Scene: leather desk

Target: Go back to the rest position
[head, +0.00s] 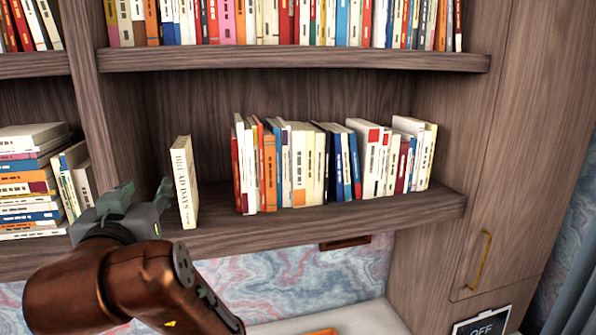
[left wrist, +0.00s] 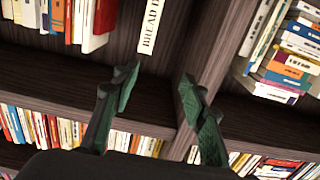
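My left gripper (head: 146,196) is in front of the middle shelf, at the left of the head view. Its two green-grey fingers stand apart with nothing between them, as the left wrist view (left wrist: 158,88) also shows. A single white book (head: 185,182) with dark lettering on its spine stands upright on the shelf just right of the gripper, with a gap between them. The book also shows at the top of the left wrist view (left wrist: 150,24). My right gripper is in neither view.
A row of books (head: 330,165) stands to the right on the middle shelf (head: 350,218). A book stack (head: 32,185) lies left of the upright divider (head: 92,90). More books fill the upper shelf (head: 300,58). A cabinet door handle (head: 480,260) is at the right.

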